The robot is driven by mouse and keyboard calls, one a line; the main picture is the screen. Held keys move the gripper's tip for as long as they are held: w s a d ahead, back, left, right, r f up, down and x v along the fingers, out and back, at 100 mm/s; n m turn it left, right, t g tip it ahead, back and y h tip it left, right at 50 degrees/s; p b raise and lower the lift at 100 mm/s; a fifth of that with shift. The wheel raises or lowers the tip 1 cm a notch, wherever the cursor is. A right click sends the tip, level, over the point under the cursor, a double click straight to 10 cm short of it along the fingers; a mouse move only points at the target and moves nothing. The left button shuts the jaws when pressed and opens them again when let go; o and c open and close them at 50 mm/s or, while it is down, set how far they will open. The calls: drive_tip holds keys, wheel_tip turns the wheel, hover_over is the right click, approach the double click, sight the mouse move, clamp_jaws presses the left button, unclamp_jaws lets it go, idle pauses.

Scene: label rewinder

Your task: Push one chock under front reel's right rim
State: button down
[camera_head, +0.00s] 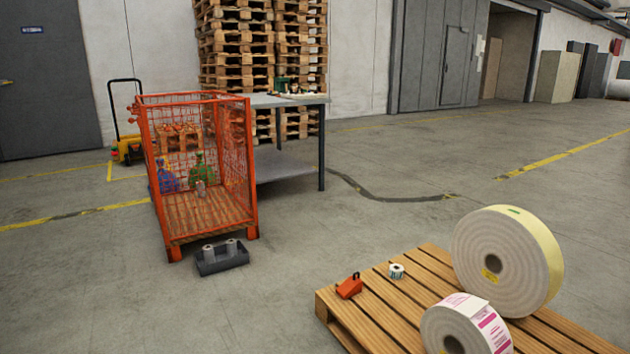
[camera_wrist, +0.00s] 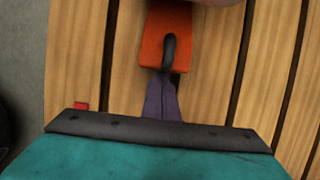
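An orange wedge chock (camera_wrist: 160,30) with a black handle lies on the pallet boards in the wrist view. Its far end reaches the edge of a pale, pinkish thing (camera_wrist: 212,2) at the top. My gripper (camera_wrist: 162,82) has its purple fingers close together at the handle's near end; whether they hold it is unclear. My gripper is not in the head view. The front reel (camera_head: 466,326), white with pink labels, stands on the pallet (camera_head: 378,305). An orange chock (camera_head: 349,286) lies left of it, apart; I cannot tell if both views show one chock.
A larger cream reel (camera_head: 507,259) stands behind the front reel. A small white roll (camera_head: 396,271) lies on the pallet. A small red piece (camera_wrist: 81,106) shows at left in the wrist view. A dark tray (camera_head: 222,262) and an orange cage (camera_head: 205,215) stand left. Floor between is open.

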drive_tip(key=shift+w+a+p, duration=0.35)
drive_tip(key=shift+w+a, duration=0.05)
drive_tip(key=shift+w, duration=0.3)
drive_tip(key=shift+s, duration=0.1)
drive_tip(key=shift+s+d+r+p, duration=0.35)
drive_tip(key=shift+s+p, duration=0.15)
drive_tip(key=shift+s, duration=0.05)
drive_tip(key=shift+s+d+r+p, duration=0.3)
drive_tip(key=shift+s+d+p, duration=0.1)
drive_tip(key=shift+s+p, duration=0.15)
drive_tip(key=shift+s+d+r+p, duration=0.35)
drive_tip(key=shift+s+p, duration=0.1)
drive_tip(key=shift+s, duration=0.15)
wheel_tip(320, 180, up, 8)
drive_tip(key=p, duration=0.6)
drive_tip(key=shift+p, duration=0.4)
